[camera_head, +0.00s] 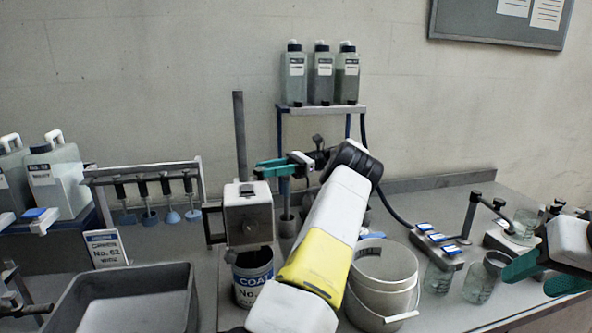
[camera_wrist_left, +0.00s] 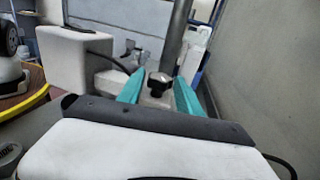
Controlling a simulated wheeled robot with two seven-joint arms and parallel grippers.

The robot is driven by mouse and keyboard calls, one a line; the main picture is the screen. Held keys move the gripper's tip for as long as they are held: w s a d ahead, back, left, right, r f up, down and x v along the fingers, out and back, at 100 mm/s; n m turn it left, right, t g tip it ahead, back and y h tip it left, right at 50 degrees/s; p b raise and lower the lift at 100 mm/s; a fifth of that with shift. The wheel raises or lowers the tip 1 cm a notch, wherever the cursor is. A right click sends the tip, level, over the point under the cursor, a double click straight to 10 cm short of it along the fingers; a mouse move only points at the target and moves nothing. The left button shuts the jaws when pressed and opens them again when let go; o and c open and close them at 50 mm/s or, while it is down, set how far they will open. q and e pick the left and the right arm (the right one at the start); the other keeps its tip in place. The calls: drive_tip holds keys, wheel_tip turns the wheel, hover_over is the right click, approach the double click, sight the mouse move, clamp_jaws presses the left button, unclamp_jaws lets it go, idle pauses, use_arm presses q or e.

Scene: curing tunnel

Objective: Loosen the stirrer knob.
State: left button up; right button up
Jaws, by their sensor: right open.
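The stirrer stands at the middle left of the head view, with a boxy pale motor head (camera_head: 248,215) and a dark upright post (camera_head: 240,135) behind it. In the left wrist view, the black stirrer knob (camera_wrist_left: 158,83) sits on a clamp in front of the post (camera_wrist_left: 178,35). In the head view I cannot make out the knob. My left gripper (camera_head: 262,170) reaches to the right side of the post, fingers pointing left. In its wrist view (camera_wrist_left: 160,92) its teal fingers are apart, one on each side of the knob, without clear contact. My right gripper (camera_head: 526,281) is open and empty at the far right.
A labelled can (camera_head: 252,280) stands below the motor head, with a white bucket (camera_head: 385,268) to its right. A grey tray (camera_head: 185,300) lies at front left. A rack of paddles (camera_head: 140,172) and a bottle shelf (camera_head: 350,108) stand behind. Glass jars (camera_head: 480,282) stand near my right gripper.

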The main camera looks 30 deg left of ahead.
use_arm(q)
drive_tip(key=shift+o, duration=0.9)
drive_tip(key=shift+r, duration=0.15)
drive_tip(key=s+d+r, duration=0.4)
drive_tip(key=s+d, duration=0.6)
drive_tip(key=s, duration=0.2)
drive_tip(key=shift+s+r, duration=0.3)
drive_tip(key=shift+r, duration=0.05)
drive_tip(key=shift+c, duration=0.3)
